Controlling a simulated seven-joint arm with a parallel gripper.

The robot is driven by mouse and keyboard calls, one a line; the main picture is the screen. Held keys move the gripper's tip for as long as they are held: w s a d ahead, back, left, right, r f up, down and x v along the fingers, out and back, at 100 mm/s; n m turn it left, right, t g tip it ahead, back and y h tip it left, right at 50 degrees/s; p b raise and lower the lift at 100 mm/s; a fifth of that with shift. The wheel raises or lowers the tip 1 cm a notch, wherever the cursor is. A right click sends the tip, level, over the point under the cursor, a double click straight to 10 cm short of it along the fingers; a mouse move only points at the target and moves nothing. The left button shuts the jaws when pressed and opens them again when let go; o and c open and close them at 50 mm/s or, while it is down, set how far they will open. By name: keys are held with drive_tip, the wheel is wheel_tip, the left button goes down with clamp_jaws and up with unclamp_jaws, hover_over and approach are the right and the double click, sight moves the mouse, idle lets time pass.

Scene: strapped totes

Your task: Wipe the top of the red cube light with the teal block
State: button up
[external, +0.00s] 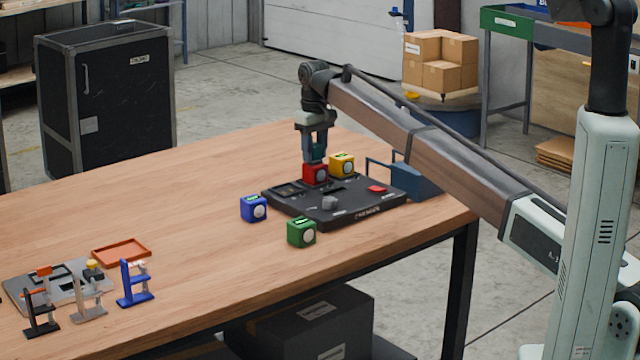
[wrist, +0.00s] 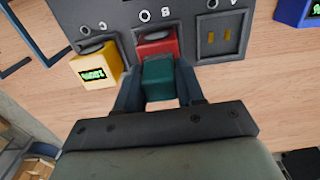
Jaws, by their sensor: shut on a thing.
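The red cube light (external: 315,174) sits at the back edge of the black panel, in the middle slot marked B in the wrist view (wrist: 158,48). My gripper (external: 316,150) points down right above it. The gripper is shut on the teal block (wrist: 158,82), which is between the two fingers. In the external view the teal block (external: 319,152) shows just above the red cube, mostly covered by the fingers. The block's lower end is at or very close to the red cube's top; I cannot tell if they touch.
A yellow cube light (external: 342,164) sits close beside the red one. The black panel (external: 340,212) carries a red button and a grey knob. Blue (external: 253,208) and green (external: 301,232) cubes stand on the table. A blue-grey wire-handled bin (external: 418,182) is at right. The table's left middle is clear.

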drive_tip(key=shift+s+d+r, duration=0.1)
drive_tip(key=shift+s+d, duration=0.8)
wheel_tip(320, 180, up, 3)
drive_tip(key=shift+w+a+r, duration=0.1)
drive_tip(key=shift+w, duration=0.05)
wheel_tip(320, 180, up, 5)
drive_tip(key=shift+f, duration=0.1)
drive_tip(key=shift+f, duration=0.15)
